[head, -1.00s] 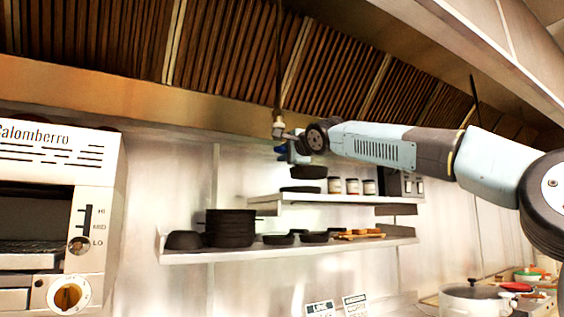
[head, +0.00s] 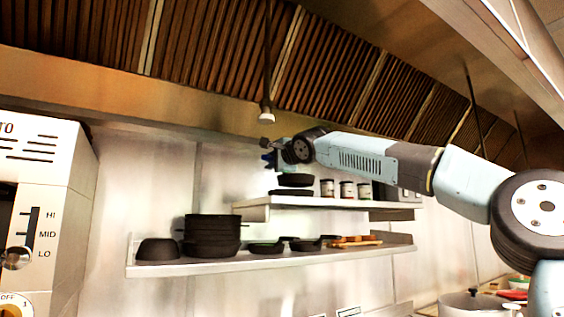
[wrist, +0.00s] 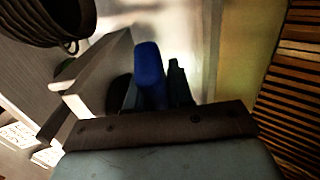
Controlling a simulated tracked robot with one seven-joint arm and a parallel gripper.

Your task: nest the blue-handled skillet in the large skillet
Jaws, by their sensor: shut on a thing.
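The blue-handled skillet (head: 296,181) is a dark pan just above the upper shelf in the head view. Its blue handle (wrist: 149,72) stands up between my fingers in the wrist view. My gripper (head: 270,161) is shut on that handle, above and left of the pan. A second dark pan, seemingly the large skillet (head: 290,192), lies on the upper shelf directly below the held pan. Only a thin edge of it shows. A narrow gap seems to separate the pans; I cannot tell whether they touch. In the wrist view, a dark pan edge is mostly hidden behind my gripper (wrist: 155,100).
Several jars (head: 346,189) stand right of the pans on the upper shelf (head: 310,204). The lower shelf (head: 215,266) holds a stack of dark pans (head: 212,236), a bowl, small pans and a wooden board. A rod (head: 267,110) hangs close above my gripper.

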